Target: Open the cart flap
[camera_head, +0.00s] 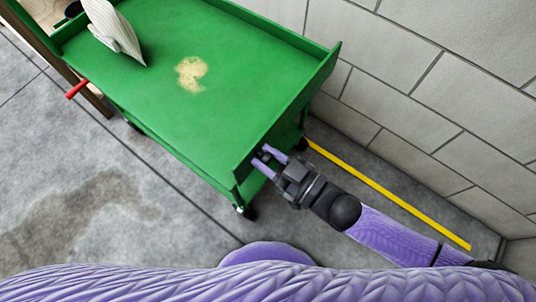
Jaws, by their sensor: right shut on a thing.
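The green cart (170,110) stands in the upper left to middle of the head view. Its flap (303,98) is the upright green end panel on the cart's right side, nearest my right arm. My right gripper (264,160) is at the lower part of this panel, near the cart's front corner. Its purple fingers are shut on the flap's edge. Part of the panel and the finger contact are hidden by the gripper. My left gripper is not in view.
A white pleated filter (113,32) lies on the cart's far left, and a yellowish patch (191,73) marks its top. A red handle (77,89) sticks out left. A grey block wall (440,90) stands at right, with a yellow floor line (390,197). Floor at lower left is clear.

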